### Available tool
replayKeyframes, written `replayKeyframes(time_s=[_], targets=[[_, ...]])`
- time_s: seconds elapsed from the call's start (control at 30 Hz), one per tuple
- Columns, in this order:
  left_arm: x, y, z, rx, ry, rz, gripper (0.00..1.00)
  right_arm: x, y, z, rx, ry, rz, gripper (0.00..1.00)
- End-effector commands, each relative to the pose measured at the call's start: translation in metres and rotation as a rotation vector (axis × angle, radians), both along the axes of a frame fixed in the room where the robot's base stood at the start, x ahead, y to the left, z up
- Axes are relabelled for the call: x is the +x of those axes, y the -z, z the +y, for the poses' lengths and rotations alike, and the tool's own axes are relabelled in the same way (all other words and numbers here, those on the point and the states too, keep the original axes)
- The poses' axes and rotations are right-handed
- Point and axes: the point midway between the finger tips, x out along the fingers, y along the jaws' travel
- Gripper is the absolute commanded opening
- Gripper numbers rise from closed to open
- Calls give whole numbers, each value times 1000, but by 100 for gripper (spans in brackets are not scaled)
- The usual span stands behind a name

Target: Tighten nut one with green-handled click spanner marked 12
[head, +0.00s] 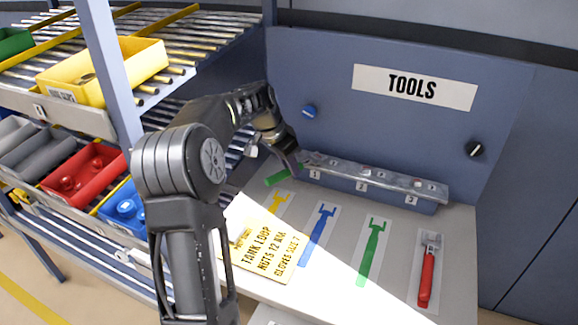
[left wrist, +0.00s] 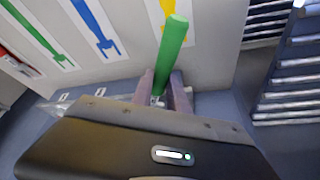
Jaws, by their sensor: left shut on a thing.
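My left gripper (head: 293,166) is shut on the green-handled click spanner (head: 278,177), beside the left end of the blue-grey block (head: 372,190). The green handle also shows in the left wrist view (left wrist: 173,45), sticking out past the fingers (left wrist: 162,92). The spanner's head is mostly hidden by the gripper, so I cannot tell whether it sits on nut one. The block carries labels 1, 2 and 3 on its front. Nut one, by label 1, is largely covered by the gripper. The spanner's 12 mark is not readable. My right gripper is not in view.
Flat blue (head: 318,236), green (head: 372,252) and yellow tool outlines mark the bench. A red-handled tool (head: 427,275) lies at the right. A yellow card (head: 268,250) reads "TANK LOOP NUTS 12". The TOOLS panel (head: 415,87) stands behind; bins on a roller rack are left.

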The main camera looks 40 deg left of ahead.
Motion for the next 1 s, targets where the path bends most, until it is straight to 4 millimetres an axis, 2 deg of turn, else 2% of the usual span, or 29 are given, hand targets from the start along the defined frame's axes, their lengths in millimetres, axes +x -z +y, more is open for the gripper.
replayKeyframes(time_s=[0.47, 1.0], targets=[[0, -4, -1, -1, -6, -1, 0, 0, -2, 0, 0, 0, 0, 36], [0, -33, -1, 0, -6, 0, 0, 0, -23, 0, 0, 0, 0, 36]])
